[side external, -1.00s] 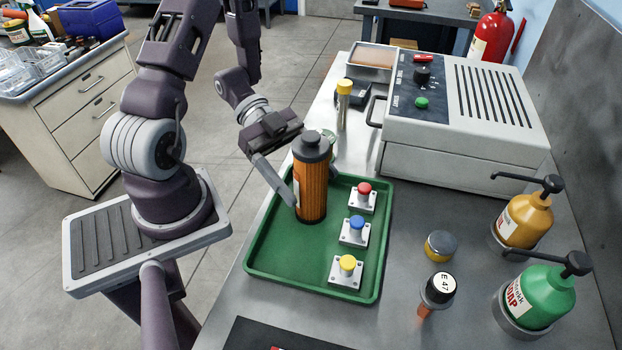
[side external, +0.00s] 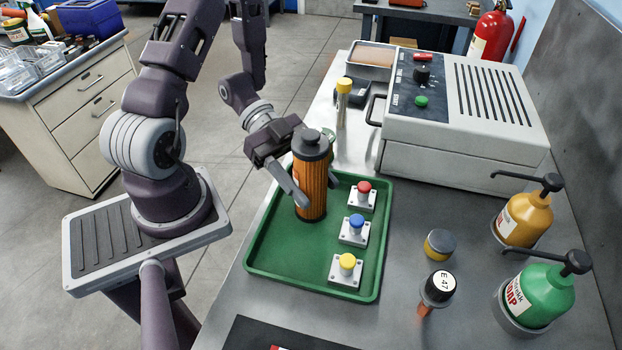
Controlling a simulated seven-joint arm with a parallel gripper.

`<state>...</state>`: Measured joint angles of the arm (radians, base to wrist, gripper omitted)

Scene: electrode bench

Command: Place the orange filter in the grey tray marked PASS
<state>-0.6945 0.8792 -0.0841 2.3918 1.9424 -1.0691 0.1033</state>
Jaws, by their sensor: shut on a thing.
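The orange filter (side external: 312,188), a ribbed cylinder with a dark grey cap, is upright over the back left part of the green tray (side external: 282,258). My gripper (side external: 308,195) is shut on the filter from the left. One finger shows across its near left side and the other is hidden behind it. I cannot tell whether the filter's base touches the tray. A grey metal tray (side external: 352,60) with brown contents is at the back of the bench. No PASS marking is legible in view.
Red (side external: 364,188), blue (side external: 356,222) and yellow (side external: 347,262) button blocks stand in the green tray, right of the filter. A yellow-capped tube (side external: 342,105) stands behind. A large grey machine (side external: 460,120) fills the back right. Pump bottles (side external: 525,220) line the right.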

